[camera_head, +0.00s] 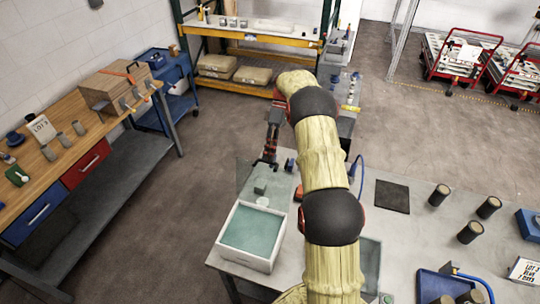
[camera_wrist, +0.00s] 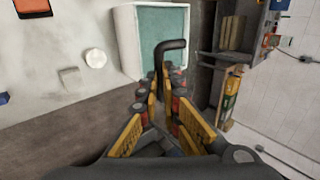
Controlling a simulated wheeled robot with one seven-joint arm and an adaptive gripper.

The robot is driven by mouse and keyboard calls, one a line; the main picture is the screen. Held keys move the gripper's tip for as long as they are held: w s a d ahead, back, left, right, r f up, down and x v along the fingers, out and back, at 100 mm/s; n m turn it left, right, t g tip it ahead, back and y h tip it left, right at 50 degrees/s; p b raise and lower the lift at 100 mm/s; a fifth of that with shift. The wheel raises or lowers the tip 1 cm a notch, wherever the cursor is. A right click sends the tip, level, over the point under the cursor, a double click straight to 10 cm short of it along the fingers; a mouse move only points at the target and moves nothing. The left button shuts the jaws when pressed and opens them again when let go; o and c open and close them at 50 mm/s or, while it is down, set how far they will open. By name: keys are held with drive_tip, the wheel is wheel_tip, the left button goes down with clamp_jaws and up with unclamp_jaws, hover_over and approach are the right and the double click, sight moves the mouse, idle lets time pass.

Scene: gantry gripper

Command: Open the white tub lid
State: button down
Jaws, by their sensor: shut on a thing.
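The white tub (camera_head: 247,259) stands on the near left corner of the grey table, and its teal inside shows from above. The tub also appears at the top of the wrist view (camera_wrist: 127,42). My gripper (camera_head: 268,160) is behind the tub in the head view. Its yellow fingers (camera_wrist: 165,92) are closed on a black bent handle (camera_wrist: 174,46), which overlaps the tub in the wrist view. A faint see-through grey panel (camera_head: 246,180) shows behind the tub, below my gripper. I cannot tell for sure whether it is the lid or whether the handle joins it.
A grey block (camera_head: 260,186) and a white disc (camera_head: 263,201) are near the tub's far side. Dark cylinders (camera_head: 439,195), a black mat (camera_head: 392,197) and a blue tray (camera_head: 435,286) are on the table at right. A wooden workbench (camera_head: 60,165) stands left across open floor.

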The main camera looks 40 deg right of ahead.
drive_tip(key=f, duration=0.2)
drive_tip(key=s, duration=0.1)
drive_tip(key=shift+a+f, duration=0.25)
drive_tip(key=shift+f, duration=0.15)
drive_tip(key=c, duration=2.3)
unclamp_jaws()
drive_tip(key=shift+w, duration=0.1)
drive_tip(key=shift+o, duration=1.2)
drive_tip(key=shift+a, duration=0.15)
drive_tip(key=shift+o, duration=0.8)
drive_tip(key=shift+w+r, duration=0.15)
drive_tip(key=shift+d+r, duration=0.1)
drive_tip(key=shift+d, duration=0.1)
drive_tip(key=shift+w, duration=0.1)
drive_tip(key=v, duration=0.7)
drive_tip(key=shift+w+r, duration=0.15)
drive_tip(key=shift+r, duration=0.2)
drive_tip(key=shift+d, duration=0.1)
